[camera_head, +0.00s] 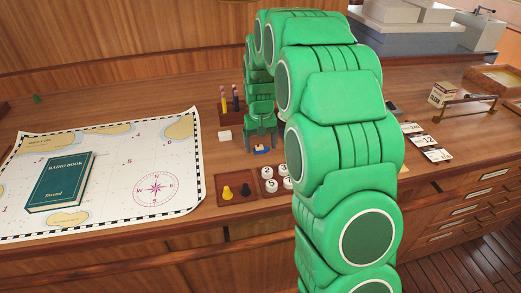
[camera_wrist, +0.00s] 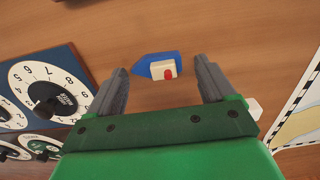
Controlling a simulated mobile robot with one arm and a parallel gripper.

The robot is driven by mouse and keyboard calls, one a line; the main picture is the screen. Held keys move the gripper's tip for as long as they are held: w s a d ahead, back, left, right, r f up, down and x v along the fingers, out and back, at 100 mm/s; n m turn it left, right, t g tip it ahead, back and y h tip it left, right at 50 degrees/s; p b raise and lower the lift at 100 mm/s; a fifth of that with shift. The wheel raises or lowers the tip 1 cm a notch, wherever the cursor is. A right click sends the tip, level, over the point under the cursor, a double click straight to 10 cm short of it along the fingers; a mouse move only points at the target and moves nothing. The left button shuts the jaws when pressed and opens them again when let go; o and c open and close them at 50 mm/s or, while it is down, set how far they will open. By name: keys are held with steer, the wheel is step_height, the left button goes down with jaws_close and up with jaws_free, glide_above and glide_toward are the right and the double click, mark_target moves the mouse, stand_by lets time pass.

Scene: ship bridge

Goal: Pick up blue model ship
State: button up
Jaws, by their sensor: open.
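The blue model ship (camera_wrist: 152,62) lies on the wooden desk in the wrist view, with a white cabin and a red top. It shows small in the head view (camera_head: 262,150), just below my gripper. My gripper (camera_wrist: 166,72) is open and empty, pointing down, with the ship between and slightly beyond its two grey fingertips in the picture. In the head view my gripper (camera_head: 262,143) is partly hidden among my green arm links. Whether a finger touches the ship cannot be told.
A dial panel (camera_wrist: 50,92) lies left of the ship in the wrist view. The chart (camera_head: 110,170) with a green book (camera_head: 60,182) covers the desk's left. A tray with yellow and black pawns (camera_head: 236,191), round numbered pieces (camera_head: 272,186) and a pencil holder (camera_head: 231,115) stand close by.

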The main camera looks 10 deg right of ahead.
steer(key=c, duration=1)
steer(key=shift+r, duration=0.15)
steer(key=shift+r, duration=0.2)
step_height(320, 180, up, 3)
steer(key=shift+f, duration=0.1)
steer(key=s+r, duration=0.3)
steer(key=s, duration=0.1)
steer(key=s+r, duration=0.3)
steer(key=s, duration=0.2)
steer(key=s+r, duration=0.3)
steer(key=s, duration=0.2)
steer(key=shift+a+r, duration=0.1)
steer(key=shift+r, duration=0.2)
